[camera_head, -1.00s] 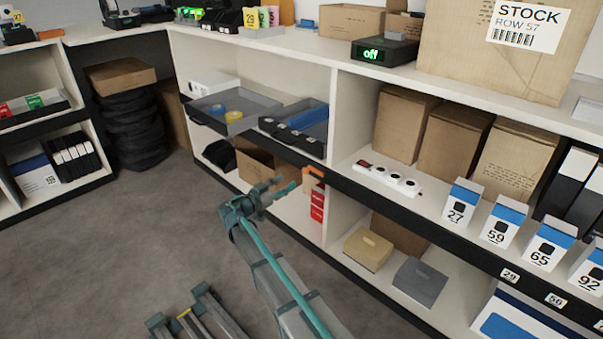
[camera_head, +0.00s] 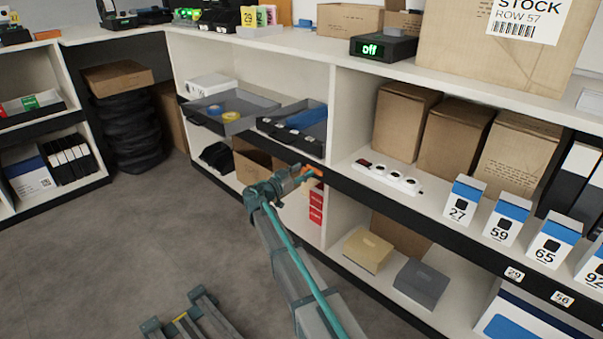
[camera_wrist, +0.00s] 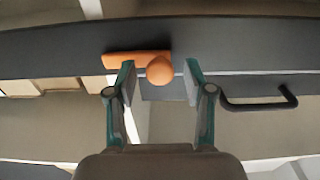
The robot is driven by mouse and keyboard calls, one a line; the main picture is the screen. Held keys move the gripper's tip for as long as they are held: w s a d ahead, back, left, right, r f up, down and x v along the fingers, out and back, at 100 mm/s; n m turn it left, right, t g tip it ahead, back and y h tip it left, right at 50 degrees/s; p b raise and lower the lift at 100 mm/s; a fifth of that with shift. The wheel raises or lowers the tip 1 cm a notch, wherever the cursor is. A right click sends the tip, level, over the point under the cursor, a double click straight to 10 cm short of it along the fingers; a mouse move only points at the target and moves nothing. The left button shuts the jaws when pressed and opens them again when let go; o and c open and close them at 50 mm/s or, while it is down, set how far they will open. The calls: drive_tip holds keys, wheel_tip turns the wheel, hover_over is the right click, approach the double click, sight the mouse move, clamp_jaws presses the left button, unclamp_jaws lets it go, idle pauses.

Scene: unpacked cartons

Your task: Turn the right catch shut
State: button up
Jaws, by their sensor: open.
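The orange catch (camera_wrist: 125,59) shows in the wrist view on a dark strip. Its bar lies roughly level, reaching left from a round orange knob (camera_wrist: 160,70). My gripper (camera_wrist: 160,78) is open, with one finger on each side of the knob in the picture and a gap on both sides. I cannot tell how far the fingertips reach past the knob. In the head view my gripper (camera_head: 300,174) is at the orange catch (camera_head: 317,171) on the dark shelf edge and partly hides it. No second catch can be made out.
A black handle (camera_wrist: 258,104) is right of the fingers in the wrist view. Grey trays (camera_head: 240,122) sit on the shelf above the dark edge. A white power strip (camera_head: 387,177) lies to the right. The floor at left is open.

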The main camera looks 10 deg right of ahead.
clamp_jaws()
idle(0.3)
drive_tip(key=n+p, duration=0.2)
drive_tip(key=n, duration=0.1)
drive_tip(key=shift+r+n, duration=0.1)
drive_tip(key=shift+n, duration=0.3)
drive_tip(key=n+p, duration=0.2)
drive_tip(key=n, duration=0.2)
drive_tip(key=shift+w+n+p, duration=0.1)
drive_tip(key=shift+n+p, duration=0.2)
drive_tip(key=shift+p, duration=0.1)
drive_tip(key=n+p, duration=0.4)
drive_tip(key=n, duration=0.1)
drive_tip(key=shift+f+n+p, duration=0.2)
drive_tip(key=shift+n+p, duration=1.4)
drive_tip(key=shift+n, duration=0.6)
